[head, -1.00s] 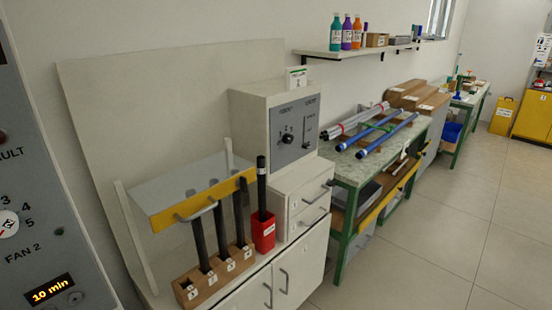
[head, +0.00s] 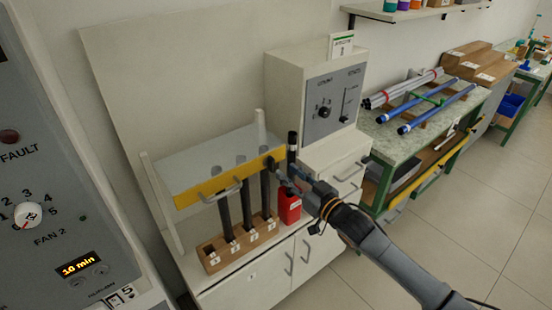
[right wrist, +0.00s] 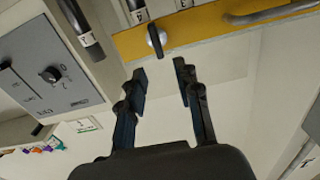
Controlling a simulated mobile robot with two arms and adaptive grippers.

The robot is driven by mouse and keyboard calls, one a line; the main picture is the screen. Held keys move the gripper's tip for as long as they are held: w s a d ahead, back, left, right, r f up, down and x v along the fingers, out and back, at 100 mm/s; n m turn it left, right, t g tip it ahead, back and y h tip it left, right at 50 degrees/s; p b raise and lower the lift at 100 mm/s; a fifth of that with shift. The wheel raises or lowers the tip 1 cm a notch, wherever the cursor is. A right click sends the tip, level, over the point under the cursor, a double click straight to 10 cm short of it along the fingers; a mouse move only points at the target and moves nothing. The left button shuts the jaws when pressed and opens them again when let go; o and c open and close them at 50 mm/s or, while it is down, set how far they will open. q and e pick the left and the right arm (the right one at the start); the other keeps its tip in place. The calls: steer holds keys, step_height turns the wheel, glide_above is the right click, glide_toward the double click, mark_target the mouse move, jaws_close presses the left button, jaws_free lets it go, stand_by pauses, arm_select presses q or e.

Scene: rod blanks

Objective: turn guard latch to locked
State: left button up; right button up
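The guard is a clear panel with a yellow front bar (head: 215,184) and a grey handle (head: 222,192), over a wooden rack of dark rods. The guard latch (right wrist: 156,36), a black lever on a silver round base, sits on the yellow bar in the right wrist view. Its lever lies across the bar. In the head view the latch is small and partly hidden by my gripper. My right gripper (right wrist: 160,70) is open and empty, its two fingertips just short of the latch, one to each side; it also shows in the head view (head: 283,172). My left gripper is out of view.
A wooden rack (head: 238,245) holds dark rods under the guard. A red holder (head: 289,206) with a black rod stands close by my right gripper. A grey control box (head: 330,104) stands behind. A bench with blue tubes (head: 412,108) is at right.

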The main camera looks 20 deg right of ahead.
mark_target(274, 162)
steer(key=p+x, duration=0.1)
steer(key=x, duration=0.5)
steer(key=shift+w+a, duration=0.1)
steer(key=shift+w, duration=0.3)
jaws_close()
